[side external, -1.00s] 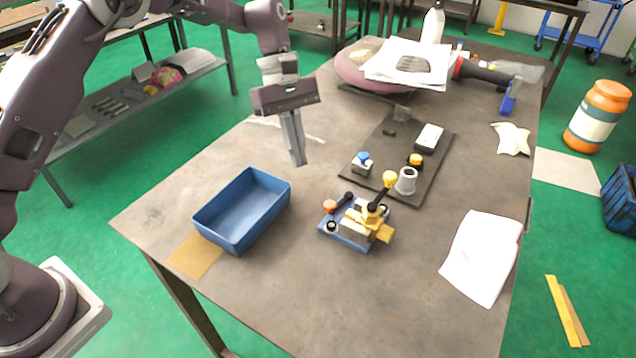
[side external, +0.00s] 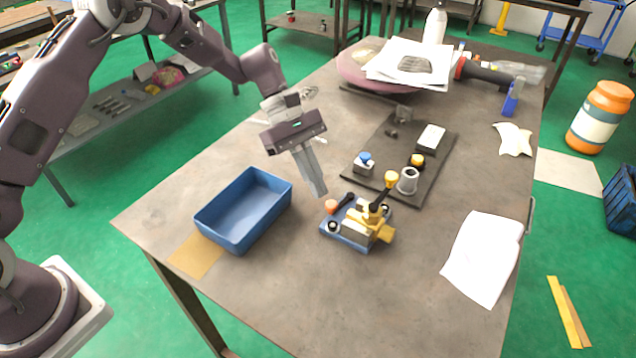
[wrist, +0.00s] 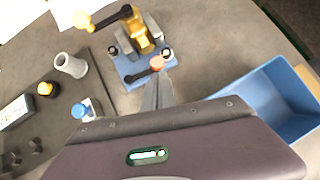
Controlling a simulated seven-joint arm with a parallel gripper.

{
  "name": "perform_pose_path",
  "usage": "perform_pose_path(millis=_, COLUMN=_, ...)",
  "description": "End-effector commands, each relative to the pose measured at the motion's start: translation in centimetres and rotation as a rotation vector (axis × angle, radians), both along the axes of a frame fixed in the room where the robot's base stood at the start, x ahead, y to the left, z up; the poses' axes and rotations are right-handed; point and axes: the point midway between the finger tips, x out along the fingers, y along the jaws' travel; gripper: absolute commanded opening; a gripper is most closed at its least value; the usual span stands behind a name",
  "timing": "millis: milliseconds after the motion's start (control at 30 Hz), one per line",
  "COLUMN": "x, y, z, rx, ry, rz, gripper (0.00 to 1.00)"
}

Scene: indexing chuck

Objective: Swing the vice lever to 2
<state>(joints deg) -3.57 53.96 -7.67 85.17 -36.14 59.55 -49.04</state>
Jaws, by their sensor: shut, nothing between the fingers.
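The vice (side external: 357,232) has a blue base, grey jaws and yellow parts, and stands on the table right of the blue bin. A black lever with a yellow knob (side external: 391,180) rises from its far right side. A second, short black lever with an orange knob (side external: 331,207) is on its left side; this orange knob (wrist: 157,63) also shows in the wrist view. My gripper (side external: 318,193) is shut and empty, tilted down, with its tips just above and left of the orange knob. In the wrist view the fingertips overlap the area beside the knob; contact cannot be told. No position numbers are legible.
A blue bin (side external: 232,236) stands close left of the vice. A dark plate (side external: 399,190) behind the vice holds a grey cylinder (side external: 408,181), a blue-knobbed block (side external: 364,164) and other parts. White paper (side external: 482,258) lies right; the front table is clear.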

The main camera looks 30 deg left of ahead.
Motion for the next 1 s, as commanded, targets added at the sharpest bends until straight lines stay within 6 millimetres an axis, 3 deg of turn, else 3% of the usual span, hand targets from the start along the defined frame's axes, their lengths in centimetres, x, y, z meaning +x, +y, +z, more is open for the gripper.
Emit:
perform_pose_path(millis=433, x=-0.3, y=-0.7, z=-0.1, rx=0.0, ry=-0.001, rz=-0.001, gripper=0.0)
perform_pose_path(millis=633, x=-1.0, y=-2.2, z=-0.3, rx=0.0, ry=0.0, rz=-0.003, gripper=0.0)
perform_pose_path(millis=1000, x=-0.9, y=-2.0, z=-0.4, rx=0.001, ry=0.003, rz=-0.004, gripper=0.0)
